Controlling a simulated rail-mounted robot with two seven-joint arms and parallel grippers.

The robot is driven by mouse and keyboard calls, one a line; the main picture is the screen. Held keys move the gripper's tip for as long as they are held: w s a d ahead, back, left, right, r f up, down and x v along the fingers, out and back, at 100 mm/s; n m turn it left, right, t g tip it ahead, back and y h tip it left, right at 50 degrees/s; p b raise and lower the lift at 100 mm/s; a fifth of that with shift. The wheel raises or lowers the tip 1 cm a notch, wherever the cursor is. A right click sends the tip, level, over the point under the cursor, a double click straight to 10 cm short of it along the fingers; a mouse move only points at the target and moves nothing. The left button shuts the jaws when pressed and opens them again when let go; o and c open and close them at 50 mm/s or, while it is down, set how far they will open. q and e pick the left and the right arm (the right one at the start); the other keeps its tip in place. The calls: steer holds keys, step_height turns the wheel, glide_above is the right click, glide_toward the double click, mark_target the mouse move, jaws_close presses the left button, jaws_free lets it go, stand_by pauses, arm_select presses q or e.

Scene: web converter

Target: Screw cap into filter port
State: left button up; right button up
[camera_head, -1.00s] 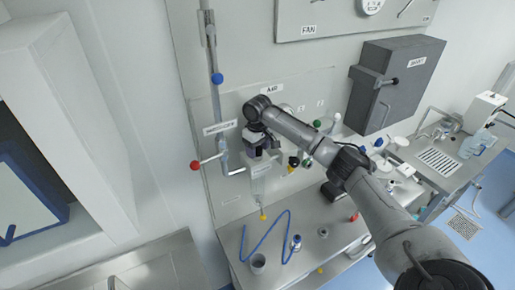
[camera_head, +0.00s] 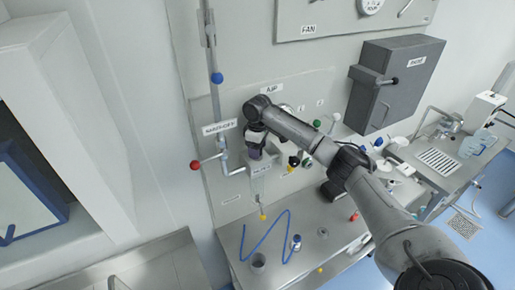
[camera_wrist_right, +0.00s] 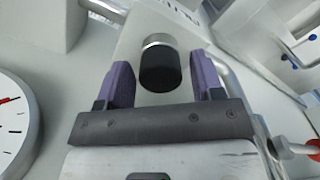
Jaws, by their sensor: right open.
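My right gripper (camera_head: 255,152) is at the wall panel, just above a clear filter housing (camera_head: 258,188). In the right wrist view the purple fingers of my right gripper (camera_wrist_right: 162,68) are open. A black cap (camera_wrist_right: 160,72) with a silver ring (camera_wrist_right: 158,40) at its far end stands between them. There is a visible gap on both sides of the cap. Whether the silver ring belongs to the cap or the port cannot be told. In the head view the gripper and arm hide the cap and port. My left gripper is not in view.
A vertical pipe with a blue knob (camera_head: 217,78) and a red-knobbed lever (camera_head: 195,165) are left of the gripper. Black, green and other valves are to its right. Below, the steel bench (camera_head: 325,260) holds a blue hose (camera_head: 265,238), a cup (camera_head: 258,263) and small bottles.

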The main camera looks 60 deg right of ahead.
steer(key=n, duration=0.4)
stand_by(0.4)
steer(key=n, duration=0.4)
steer(key=shift+c, duration=0.2)
steer(key=c, duration=0.9)
steer(key=m, duration=0.3)
steer(key=shift+m, duration=0.3)
steer(key=shift+c, duration=0.2)
